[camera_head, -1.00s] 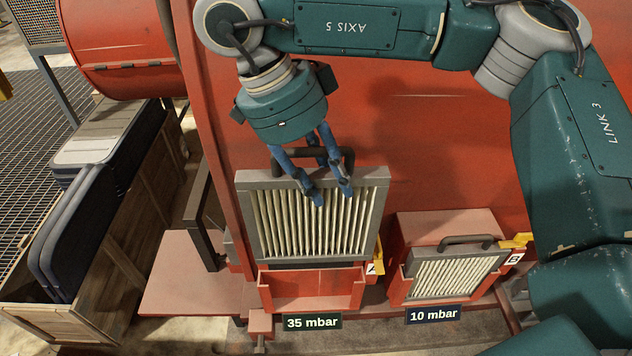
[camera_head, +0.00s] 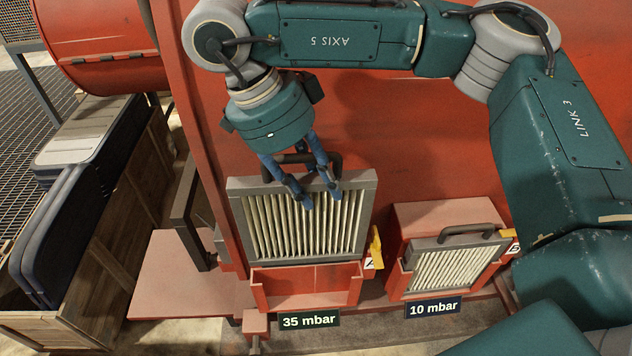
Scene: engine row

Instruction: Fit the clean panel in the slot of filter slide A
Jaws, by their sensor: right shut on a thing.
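The clean panel (camera_head: 302,226) has a grey frame, pale pleats and a dark top handle. My right gripper (camera_head: 322,196), coming down from above, is shut on the panel at its handle, with blue fingers in front of the upper pleats. The panel is upright, just above filter slide A (camera_head: 306,288), a red open-fronted slot with a yellow latch (camera_head: 375,248) and an A tag at its right. The panel looks wider than the slot from here. I cannot tell whether its lower edge has entered. My left gripper is not in view.
A 35 mbar sign (camera_head: 309,319) is below slide A. A wooden crate (camera_head: 112,230) with dark panels stands left, beside a bare red ledge (camera_head: 178,282).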

